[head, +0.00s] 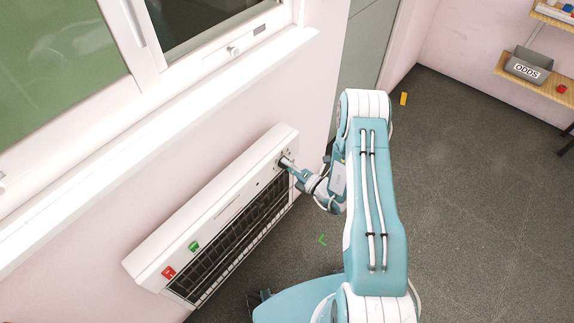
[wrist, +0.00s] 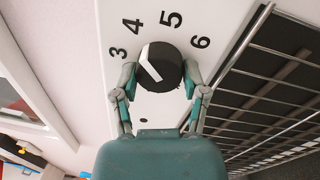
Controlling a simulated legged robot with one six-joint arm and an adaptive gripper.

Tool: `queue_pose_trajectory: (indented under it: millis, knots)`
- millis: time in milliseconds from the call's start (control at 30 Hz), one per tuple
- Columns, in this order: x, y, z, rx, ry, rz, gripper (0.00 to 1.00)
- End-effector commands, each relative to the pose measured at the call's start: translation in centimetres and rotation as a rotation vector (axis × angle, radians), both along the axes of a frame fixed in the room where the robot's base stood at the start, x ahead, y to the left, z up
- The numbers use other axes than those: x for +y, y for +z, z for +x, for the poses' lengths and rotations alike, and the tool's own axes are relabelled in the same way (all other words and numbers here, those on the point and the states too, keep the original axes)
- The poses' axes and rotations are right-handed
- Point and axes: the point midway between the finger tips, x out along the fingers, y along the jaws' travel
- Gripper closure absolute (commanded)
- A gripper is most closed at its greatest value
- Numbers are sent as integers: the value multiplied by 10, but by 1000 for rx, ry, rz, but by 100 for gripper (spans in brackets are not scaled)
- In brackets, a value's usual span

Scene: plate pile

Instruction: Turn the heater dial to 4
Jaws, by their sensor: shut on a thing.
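The heater (head: 213,207) is a long white box with a dark grille, low on the pink wall in the head view. Its black round dial (wrist: 163,63) shows in the wrist view, with printed numbers 3, 4, 5 and 6 around its upper side. A white mark on the dial lies on its left part, on the side of 3 and 4; I cannot tell the exact setting. My gripper (wrist: 160,76) is shut on the dial, one finger on its left and one on its right. In the head view my gripper (head: 287,163) is at the heater's far upper end, hiding most of the dial.
A window sill (head: 165,125) juts out above the heater. A yellow block (head: 403,98) stands on the floor. A grey ODDS bin (head: 528,67) sits on a shelf at right. The floor at right is mostly clear.

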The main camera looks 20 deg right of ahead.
Motion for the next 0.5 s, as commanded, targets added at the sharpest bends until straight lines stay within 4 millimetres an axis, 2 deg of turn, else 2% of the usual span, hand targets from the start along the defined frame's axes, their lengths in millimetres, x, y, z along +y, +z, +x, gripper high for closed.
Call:
queue_pose_trajectory:
  millis: [33,67,100,133,500]
  knots:
    - [-2,-2,1,5,-9,-5,91]
    - [-2,-2,1,5,-9,-5,39]
    - [-2,-2,1,5,-9,-5,21]
    - [-2,-2,1,4,-9,-5,8]
    - [-1,-1,0,2,-4,-2,8]
